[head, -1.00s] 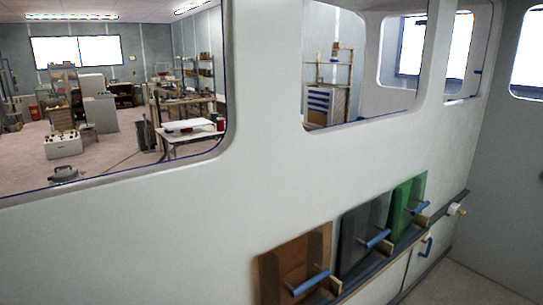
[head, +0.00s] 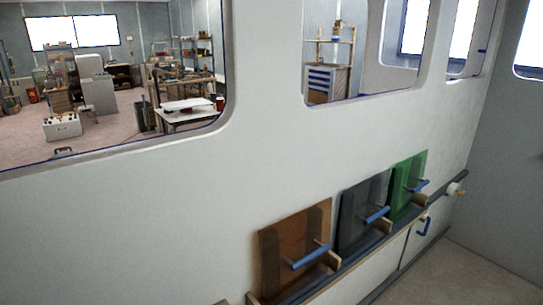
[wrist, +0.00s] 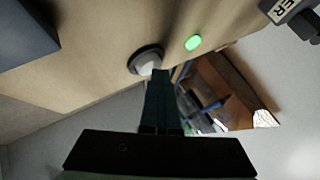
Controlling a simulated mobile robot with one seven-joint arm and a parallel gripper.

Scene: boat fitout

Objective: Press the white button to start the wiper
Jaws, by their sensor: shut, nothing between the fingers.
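In the wrist view, the white button (wrist: 147,64) sits in a dark round collar on a tan panel (wrist: 110,35). My gripper (wrist: 160,74) is shut and empty. Its fingertips are right at the lower right edge of the button and cover part of it. I cannot tell whether they touch or press it. A green light (wrist: 193,43) glows on the panel to the right of the button. A dark label (wrist: 290,10) at the top right shows the letters "ER". My gripper and the button are not in the head view.
A dark block (wrist: 25,35) is at the wrist view's upper left. In the head view, brown (head: 285,240), grey (head: 350,215) and green (head: 408,175) boards with blue handles stand along the white cabin wall (head: 270,170). A workshop shows through the windows.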

